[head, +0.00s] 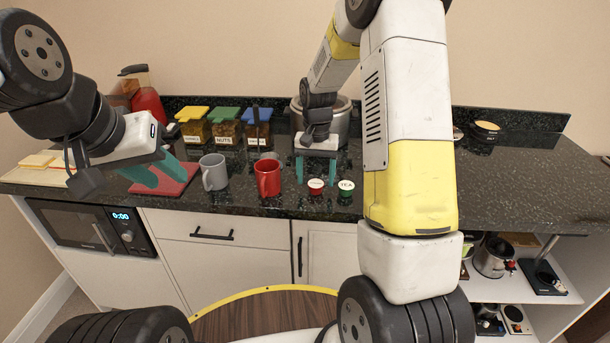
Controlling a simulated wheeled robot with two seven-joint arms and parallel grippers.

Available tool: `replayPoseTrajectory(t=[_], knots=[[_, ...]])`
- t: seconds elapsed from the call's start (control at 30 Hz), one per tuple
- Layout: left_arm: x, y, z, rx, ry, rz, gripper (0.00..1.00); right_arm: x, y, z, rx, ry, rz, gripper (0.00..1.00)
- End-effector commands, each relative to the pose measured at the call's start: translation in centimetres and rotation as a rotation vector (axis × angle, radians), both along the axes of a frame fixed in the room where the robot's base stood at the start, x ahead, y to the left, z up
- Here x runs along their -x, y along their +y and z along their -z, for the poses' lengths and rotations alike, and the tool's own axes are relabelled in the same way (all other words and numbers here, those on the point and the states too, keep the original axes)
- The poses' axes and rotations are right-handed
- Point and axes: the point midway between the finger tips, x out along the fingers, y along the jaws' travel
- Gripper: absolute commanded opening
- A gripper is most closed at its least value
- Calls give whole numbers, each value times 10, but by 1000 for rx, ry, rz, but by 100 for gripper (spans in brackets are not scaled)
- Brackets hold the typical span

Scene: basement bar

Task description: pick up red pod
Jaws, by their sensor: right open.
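The red pod (316,186), a small round capsule with a pale marked top, sits on the dark counter (255,203) near its front edge. My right gripper (315,176) points down at the pod, its teal fingers apart. One finger shows left of the pod and the other to its right. I cannot tell how far the fingertips are above the counter, and nothing is held between them. My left gripper (168,184) is over the red board (175,187) at the left, its teal fingers apart and empty.
A green TEA pod (346,187) sits close on the right. A red mug (268,179) and a grey mug (214,172) stand to the left. Behind are labelled jars (226,128) and a metal pot (341,125). The counter's right part is mostly clear.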

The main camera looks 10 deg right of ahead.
Motion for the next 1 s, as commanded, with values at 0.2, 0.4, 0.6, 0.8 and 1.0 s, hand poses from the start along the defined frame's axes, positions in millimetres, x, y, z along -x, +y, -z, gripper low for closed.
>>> replayPoseTrajectory(t=[0.2,0.4,0.6,0.8,1.0], knots=[[0,0,0,0,0,0,36,0,0,12,-1,-1,-1,69],[0,0,0,0,0,0,36,0,0,12,-1,-1,-1,59],[0,0,0,0,0,0,36,0,0,11,0,-1,-1,20],[0,0,0,0,0,0,36,0,0,11,0,-1,-1,4],[0,0,0,0,0,0,36,0,0,11,0,-1,-1,4]])
